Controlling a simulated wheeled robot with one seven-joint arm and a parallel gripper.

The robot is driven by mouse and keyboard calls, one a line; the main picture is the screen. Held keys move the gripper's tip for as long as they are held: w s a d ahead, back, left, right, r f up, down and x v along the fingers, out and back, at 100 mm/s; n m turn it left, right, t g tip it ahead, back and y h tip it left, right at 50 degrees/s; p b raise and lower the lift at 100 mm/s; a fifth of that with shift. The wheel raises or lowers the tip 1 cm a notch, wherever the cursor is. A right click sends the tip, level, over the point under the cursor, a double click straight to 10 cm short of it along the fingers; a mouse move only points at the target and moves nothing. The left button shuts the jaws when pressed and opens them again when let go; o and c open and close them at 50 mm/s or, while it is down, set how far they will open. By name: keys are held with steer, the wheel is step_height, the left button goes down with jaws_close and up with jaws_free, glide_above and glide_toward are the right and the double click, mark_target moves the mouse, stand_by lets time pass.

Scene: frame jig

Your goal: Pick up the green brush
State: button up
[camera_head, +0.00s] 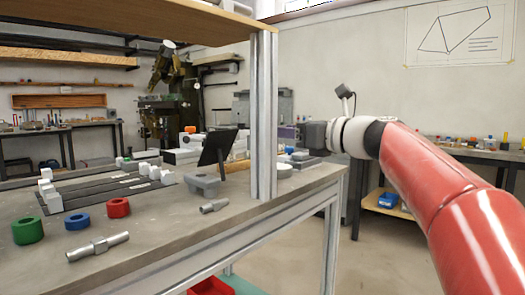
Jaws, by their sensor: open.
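I cannot make out a green brush in the head view. The only clear green item on the near bench is a green ring (28,231) at its left front. My red arm comes in from the right, and my gripper (303,136) is at its far end, beyond the grey post and above the bench's right end. The gripper is small and dark here, and its fingertips are hard to make out. I see nothing held in it.
The bench (150,240) carries a blue ring (77,222), a red ring (118,207), metal shafts (97,246) and a dark tablet (216,147). An aluminium post (263,115) and an overhead shelf (150,18) stand close to the arm. Open floor lies right of the bench.

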steer(key=x, duration=0.4)
steer(key=shift+w+a, duration=0.2)
steer(key=shift+w, duration=0.05)
jaws_close()
steer(key=shift+r, duration=0.1)
step_height(320, 180, up, 7)
steer(key=p, duration=0.4)
steer(key=b+v, duration=0.2)
steer(key=v, duration=1.6)
